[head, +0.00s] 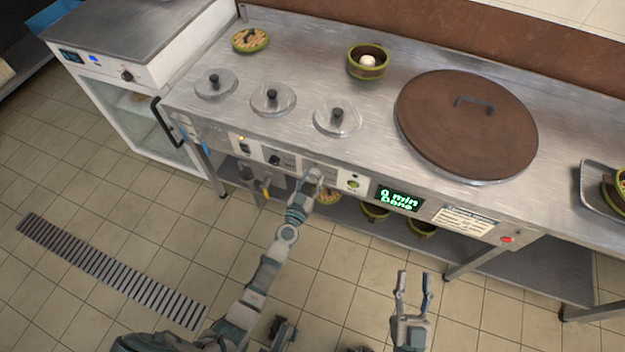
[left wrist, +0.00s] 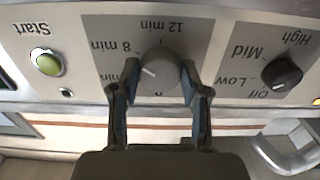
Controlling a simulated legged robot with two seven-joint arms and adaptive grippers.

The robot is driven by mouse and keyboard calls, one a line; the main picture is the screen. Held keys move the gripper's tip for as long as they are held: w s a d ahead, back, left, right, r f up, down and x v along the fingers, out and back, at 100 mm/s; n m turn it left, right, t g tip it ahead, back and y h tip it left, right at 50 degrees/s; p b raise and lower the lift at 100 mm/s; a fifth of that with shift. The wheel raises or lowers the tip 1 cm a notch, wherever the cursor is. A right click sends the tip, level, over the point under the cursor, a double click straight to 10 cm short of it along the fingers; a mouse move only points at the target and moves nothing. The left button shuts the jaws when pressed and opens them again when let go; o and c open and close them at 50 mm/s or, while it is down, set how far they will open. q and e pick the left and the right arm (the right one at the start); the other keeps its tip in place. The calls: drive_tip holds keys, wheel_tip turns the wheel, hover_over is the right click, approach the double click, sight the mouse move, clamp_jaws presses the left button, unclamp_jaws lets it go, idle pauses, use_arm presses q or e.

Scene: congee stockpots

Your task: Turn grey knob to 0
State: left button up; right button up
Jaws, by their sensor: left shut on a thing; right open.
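The grey knob (left wrist: 160,68) sits on a grey dial plate (left wrist: 100,30) in the left wrist view, where the printing appears upside down. The plate reads 12 min above the knob and 8 min to its left; lower labels are partly hidden by my fingers. The knob's white mark points to the left side in this view. My left gripper (left wrist: 158,82) is shut on the knob, one finger on each side. In the head view my left gripper (head: 313,178) is at the counter's front panel and hides the knob. My right gripper (head: 412,288) is open and empty, low in front of the counter.
A black knob (left wrist: 282,74) marked Off, Low, Mid, High is beside the dial, and a green Start button (left wrist: 47,63) is on its other side. A green display (head: 400,198) reads 0 min Done. Lidded pots (head: 337,118) and a large brown lid (head: 450,125) are on the counter.

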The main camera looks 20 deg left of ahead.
use_arm(q)
drive_tip(key=shift+f, duration=0.15)
use_arm(e)
drive_tip(key=shift+a, duration=0.25)
use_arm(q)
drive_tip(key=shift+n, duration=0.3)
use_arm(e)
drive_tip(key=shift+d, duration=0.15)
use_arm(q)
drive_tip(key=shift+n, duration=1)
drive_tip(key=n, duration=0.4)
drive_tip(key=shift+d+p, duration=0.1)
drive_tip(key=shift+p, duration=0.2)
drive_tip(key=n, duration=0.6)
drive_tip(key=shift+n, duration=0.4)
drive_tip(key=n, duration=1)
drive_tip(key=shift+b, duration=0.4)
use_arm(e)
drive_tip(key=shift+r, duration=0.25)
use_arm(q)
drive_tip(key=shift+n, duration=0.4)
use_arm(e)
drive_tip(key=shift+s+t, duration=0.1)
drive_tip(key=shift+t, duration=0.2)
